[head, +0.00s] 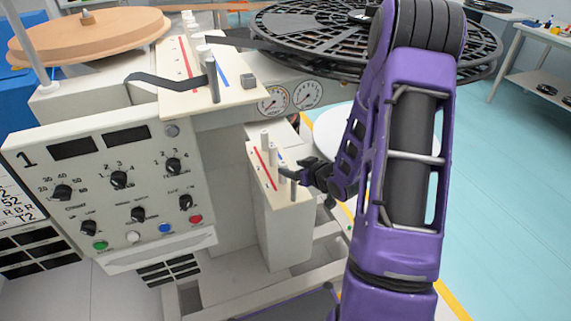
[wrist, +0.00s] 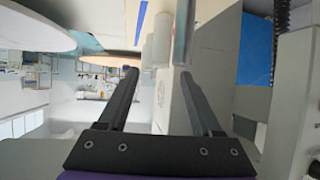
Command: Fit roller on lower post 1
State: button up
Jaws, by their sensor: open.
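The lower plate (head: 283,196) has a red line and short upright posts. Pale cylinders stand along it, one at the back (head: 265,139) and one nearer (head: 272,156). A dark grey post (head: 293,190) stands near its front right. My gripper (head: 291,170) is beside the front cylinders, with its fingers pointing left. In the wrist view the fingers (wrist: 158,73) are apart. A white cylinder (wrist: 162,40) shows beyond the gap, and a grey cylinder (wrist: 183,40) lines up with the right fingertip. I cannot tell contact, or which cylinder is a loose roller.
The upper plate (head: 172,75) carries white rollers and a dark tape. A control panel (head: 110,190) marked 1 faces me. A large black reel (head: 300,35) overhangs behind my arm, and a brown disc (head: 85,35) is at upper left. The floor at right is open.

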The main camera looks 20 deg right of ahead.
jog(key=v, duration=0.5)
jog(key=shift+s+r, duration=0.1)
jog(key=shift+s, duration=0.15)
jog(key=shift+d, duration=0.1)
